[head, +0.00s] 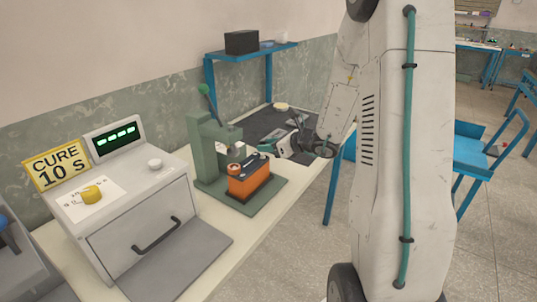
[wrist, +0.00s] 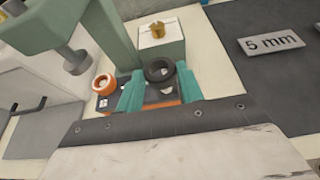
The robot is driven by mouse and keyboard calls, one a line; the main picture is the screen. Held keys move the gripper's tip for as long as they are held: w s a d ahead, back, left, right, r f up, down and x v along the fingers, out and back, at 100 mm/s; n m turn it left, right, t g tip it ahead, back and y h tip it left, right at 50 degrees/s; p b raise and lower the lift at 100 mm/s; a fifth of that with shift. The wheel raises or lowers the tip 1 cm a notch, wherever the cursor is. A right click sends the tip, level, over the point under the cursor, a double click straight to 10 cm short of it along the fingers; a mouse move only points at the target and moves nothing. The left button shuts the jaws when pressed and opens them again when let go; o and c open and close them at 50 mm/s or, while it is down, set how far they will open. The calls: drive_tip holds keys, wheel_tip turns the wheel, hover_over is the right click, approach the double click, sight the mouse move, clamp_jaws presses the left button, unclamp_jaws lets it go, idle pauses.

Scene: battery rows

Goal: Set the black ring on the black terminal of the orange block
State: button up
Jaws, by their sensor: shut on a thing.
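The orange block (head: 249,187) stands on the green press's base in the head view. Its dark top and orange side show between and beside my fingers in the wrist view (wrist: 166,104). The black ring (wrist: 159,69) is held between the two teal fingertips of my gripper (wrist: 160,86), over the block's right part. A pale round spot shows just below the ring, probably the black terminal's post. An orange ring (wrist: 103,83) sits at the block's left end. In the head view my gripper (head: 269,148) is at the block's far end; I cannot tell the ring's height above the terminal.
The green press (head: 204,146) rises close beside the block, with its ram (wrist: 76,61) left of my fingers. A white box with a brass piece (wrist: 158,30) stands beyond. The cure oven (head: 135,215) is left; a dark mat (head: 257,121) lies behind.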

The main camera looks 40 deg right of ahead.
drive_tip(key=shift+w+f, duration=0.15)
drive_tip(key=shift+f, duration=1.65)
drive_tip(key=o, duration=0.9)
drive_tip(key=shift+f, duration=0.1)
drive_tip(key=shift+o, duration=0.2)
